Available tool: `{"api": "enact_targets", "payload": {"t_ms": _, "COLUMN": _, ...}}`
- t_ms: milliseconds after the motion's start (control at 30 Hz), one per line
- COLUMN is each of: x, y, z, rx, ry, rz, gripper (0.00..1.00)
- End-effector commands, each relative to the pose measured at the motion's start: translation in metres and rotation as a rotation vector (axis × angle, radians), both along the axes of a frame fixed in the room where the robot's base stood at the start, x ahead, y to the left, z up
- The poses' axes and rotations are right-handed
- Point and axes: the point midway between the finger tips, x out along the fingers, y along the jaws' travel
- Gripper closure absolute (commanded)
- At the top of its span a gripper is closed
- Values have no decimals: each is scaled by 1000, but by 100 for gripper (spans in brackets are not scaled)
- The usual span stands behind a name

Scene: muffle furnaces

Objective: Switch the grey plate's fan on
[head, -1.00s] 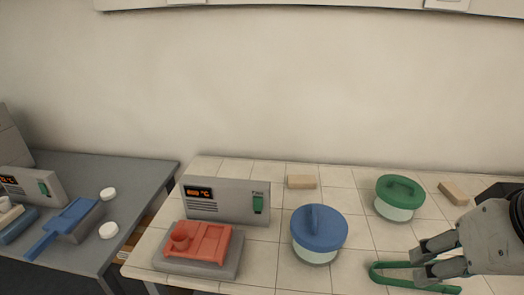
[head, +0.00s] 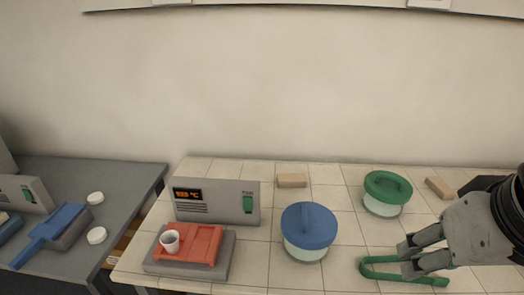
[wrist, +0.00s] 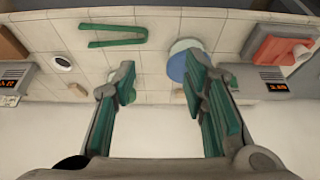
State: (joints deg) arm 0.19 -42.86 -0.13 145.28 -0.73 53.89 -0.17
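A grey plate (head: 228,262) lies at the left of the tiled table, with a red tray (head: 205,240) and a small white cup (head: 170,242) on it. Behind it stands a grey control box (head: 218,216) with an orange-lit display (head: 187,194). A green switch (head: 247,204) sits at its right under a small label; its setting is too small to tell. My gripper (head: 407,258) is at the right, far from the switch, above green tongs (head: 440,281). In the wrist view my gripper (wrist: 163,85) is open, with nothing between its fingers.
A blue-lidded jar (head: 309,225) stands between my gripper and the box. A green-lidded jar (head: 387,187) and two tan blocks (head: 292,181) are farther back. A grey table (head: 130,180) at left holds another box with a green switch (head: 27,196).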

Motion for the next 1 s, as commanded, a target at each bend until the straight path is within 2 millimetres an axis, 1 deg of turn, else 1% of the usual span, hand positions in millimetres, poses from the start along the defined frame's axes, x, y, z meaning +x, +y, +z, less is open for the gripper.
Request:
{"api": "enact_targets", "payload": {"t_ms": 133, "x": 0, "y": 0, "z": 0, "rx": 0, "ry": 0, "rz": 0, "gripper": 60}}
{"api": "enact_targets", "payload": {"t_ms": 167, "x": 0, "y": 0, "z": 0, "rx": 0, "ry": 0, "rz": 0, "gripper": 62}}
{"api": "enact_targets", "payload": {"t_ms": 200, "x": 0, "y": 0, "z": 0, "rx": 0, "ry": 0, "rz": 0, "gripper": 71}}
{"api": "enact_targets", "payload": {"t_ms": 267, "x": 0, "y": 0, "z": 0, "rx": 0, "ry": 0, "rz": 0, "gripper": 85}}
{"api": "enact_targets", "payload": {"t_ms": 300, "x": 0, "y": 0, "z": 0, "rx": 0, "ry": 0, "rz": 0, "gripper": 94}}
{"api": "enact_targets", "payload": {"t_ms": 333, "x": 0, "y": 0, "z": 0, "rx": 0, "ry": 0, "rz": 0, "gripper": 100}}
{"api": "enact_targets", "payload": {"t_ms": 1000, "x": 0, "y": 0, "z": 0, "rx": 0, "ry": 0, "rz": 0, "gripper": 100}}
